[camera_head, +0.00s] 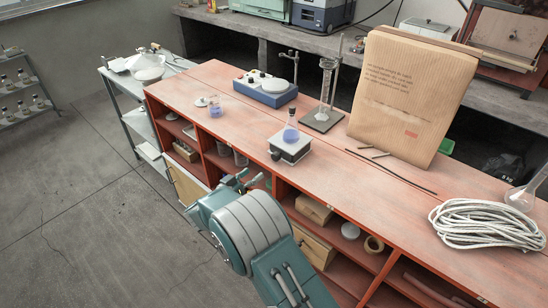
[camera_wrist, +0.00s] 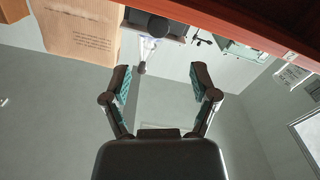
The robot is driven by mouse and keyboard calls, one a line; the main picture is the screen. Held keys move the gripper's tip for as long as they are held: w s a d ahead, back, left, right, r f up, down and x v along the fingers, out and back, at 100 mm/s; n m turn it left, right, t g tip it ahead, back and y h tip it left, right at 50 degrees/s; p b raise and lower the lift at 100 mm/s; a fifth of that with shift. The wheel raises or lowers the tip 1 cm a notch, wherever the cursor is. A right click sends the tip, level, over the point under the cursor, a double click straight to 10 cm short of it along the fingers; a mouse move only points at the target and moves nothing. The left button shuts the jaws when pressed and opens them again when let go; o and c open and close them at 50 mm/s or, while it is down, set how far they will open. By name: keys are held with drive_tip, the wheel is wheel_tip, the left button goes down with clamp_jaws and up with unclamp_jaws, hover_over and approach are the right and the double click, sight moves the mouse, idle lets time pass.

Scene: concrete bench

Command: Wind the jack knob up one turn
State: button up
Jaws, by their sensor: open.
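A small grey-white lab jack (camera_head: 291,147) stands near the front edge of the red bench top. A flask with blue liquid (camera_head: 290,133) stands on it. A dark round knob (camera_head: 275,155) is on the jack's front side. In the wrist view, which is upside down, the knob (camera_wrist: 158,27) shows at the top, with the flask (camera_wrist: 147,52) below it. My gripper (camera_head: 244,177) is in front of the bench, left of and below the jack. In the wrist view my gripper (camera_wrist: 164,82) is open and empty, its fingers apart from the knob.
The red bench (camera_head: 345,185) has open shelves below its top. A blue-based hotplate (camera_head: 265,91), a stand with glassware (camera_head: 323,110) and a large brown paper bag (camera_head: 410,95) stand behind the jack. Coiled rope (camera_head: 487,224) lies at right. Thin rods lie by the bag.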

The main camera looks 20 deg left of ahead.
sight(274, 158)
drive_tip(key=x, duration=1)
drive_tip(key=shift+w+d, duration=0.15)
drive_tip(key=shift+w, duration=0.15)
drive_tip(key=shift+r, duration=0.1)
clamp_jaws()
